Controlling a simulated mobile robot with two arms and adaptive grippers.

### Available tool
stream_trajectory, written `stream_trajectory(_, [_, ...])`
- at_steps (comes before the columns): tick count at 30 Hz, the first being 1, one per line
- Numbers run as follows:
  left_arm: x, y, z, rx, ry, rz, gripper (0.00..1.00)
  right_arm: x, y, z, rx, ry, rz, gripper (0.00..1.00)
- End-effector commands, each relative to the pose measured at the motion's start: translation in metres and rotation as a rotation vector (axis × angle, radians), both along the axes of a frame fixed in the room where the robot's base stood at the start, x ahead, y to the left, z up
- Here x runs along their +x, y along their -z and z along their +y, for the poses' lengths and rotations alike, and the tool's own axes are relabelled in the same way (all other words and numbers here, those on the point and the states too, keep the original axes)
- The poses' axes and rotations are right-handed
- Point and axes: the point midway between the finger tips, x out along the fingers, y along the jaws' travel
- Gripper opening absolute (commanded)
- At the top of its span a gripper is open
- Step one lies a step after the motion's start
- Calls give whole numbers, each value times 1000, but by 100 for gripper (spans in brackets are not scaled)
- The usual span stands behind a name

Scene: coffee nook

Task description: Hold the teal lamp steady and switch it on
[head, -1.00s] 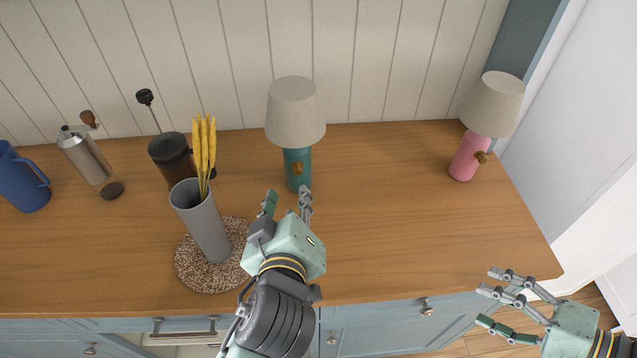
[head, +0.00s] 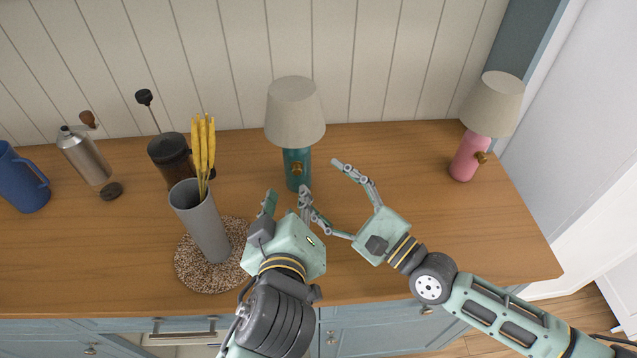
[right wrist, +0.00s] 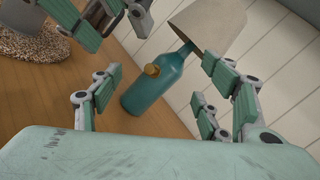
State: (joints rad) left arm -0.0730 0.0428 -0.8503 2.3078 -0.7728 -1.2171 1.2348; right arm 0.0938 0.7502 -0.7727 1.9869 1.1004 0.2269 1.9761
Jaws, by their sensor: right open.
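The teal lamp (head: 296,180) stands upright on the wooden counter, with a beige shade (head: 295,112) and a brass knob (head: 297,169) on its front. In the right wrist view the teal body (right wrist: 150,94) and knob (right wrist: 152,70) show between my right fingers. My left gripper (head: 286,200) is open just in front of the lamp base; I see no clear contact. My right gripper (head: 321,182) is open to the front right of the lamp, its fingers pointing toward it. One right finger overlaps the left gripper's right finger in the head view.
A grey vase (head: 205,228) with yellow stalks stands on a speckled round mat (head: 187,268) left of my left gripper. A French press (head: 170,152), grinder (head: 85,155) and blue jug (head: 22,180) stand farther left. A pink lamp (head: 465,160) stands right. Counter between the lamps is clear.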

Motion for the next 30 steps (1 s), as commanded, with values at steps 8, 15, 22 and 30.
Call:
stream_trajectory(8, [0,0,0,0,0,0,31,42,3,7,170,92,171,69])
stream_trajectory(15, [0,0,0,0,0,0,31,56,26,7,334,132,357,69])
stream_trajectory(22, [0,0,0,0,0,0,31,55,40,17,436,129,467,69])
stream_trajectory(30, [0,0,0,0,0,0,31,74,42,31,454,126,482,69])
